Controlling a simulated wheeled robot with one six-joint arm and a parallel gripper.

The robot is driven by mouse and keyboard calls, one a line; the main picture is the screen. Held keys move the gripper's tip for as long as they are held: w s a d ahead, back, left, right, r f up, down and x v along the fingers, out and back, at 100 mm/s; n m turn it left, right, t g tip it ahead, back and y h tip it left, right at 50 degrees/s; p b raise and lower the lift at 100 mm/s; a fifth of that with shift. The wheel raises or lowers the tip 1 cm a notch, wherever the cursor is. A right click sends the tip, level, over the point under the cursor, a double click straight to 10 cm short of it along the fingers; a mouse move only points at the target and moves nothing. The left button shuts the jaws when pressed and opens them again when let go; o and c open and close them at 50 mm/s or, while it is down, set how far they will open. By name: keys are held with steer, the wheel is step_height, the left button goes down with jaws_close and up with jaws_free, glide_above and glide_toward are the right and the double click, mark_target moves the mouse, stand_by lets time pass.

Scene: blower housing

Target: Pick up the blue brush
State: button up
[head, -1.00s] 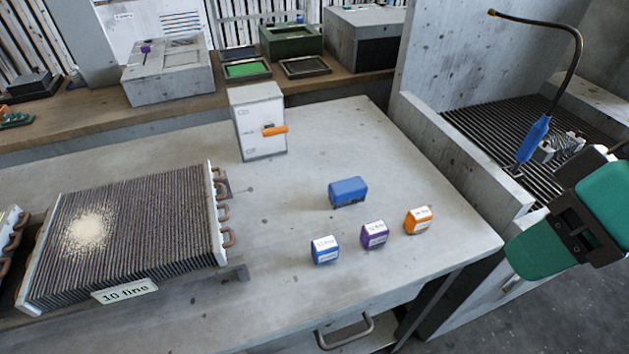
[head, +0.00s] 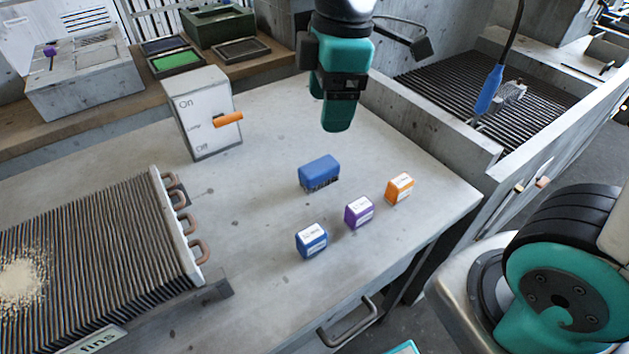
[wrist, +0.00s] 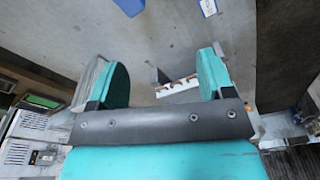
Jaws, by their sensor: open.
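A blue block-shaped brush (head: 319,170) with a dark underside lies on the grey bench, near its middle. My gripper (head: 338,122) is above the bench behind the brush, fingers pointing down, apart from it. In the wrist view, the two teal fingers of my gripper (wrist: 163,78) are spread with nothing between them. A blue piece, seemingly the brush (wrist: 129,5), is cut off by the top edge there. Smaller labelled blocks stand in front of the brush: blue (head: 311,240), purple (head: 359,212) and orange (head: 400,188).
A white switch box (head: 203,115) with an orange lever stands behind and left of the brush. A finned coil (head: 110,260) with copper bends fills the left. A concrete wall borders a grated basin (head: 430,85) at right.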

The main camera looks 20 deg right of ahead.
mark_target(319, 165)
steer(key=w+d+f+n+h+b, duration=0.1)
steer(key=w+f+n, duration=0.3)
steer(key=w, duration=0.2)
step_height(319, 165, down, 17)
steer(key=shift+d+r, duration=0.15)
steer(key=c, duration=1.1)
steer(key=shift+r, duration=0.15)
step_height(319, 165, up, 20)
steer(key=shift+f+p, duration=0.1)
steer(key=shift+p, duration=0.25)
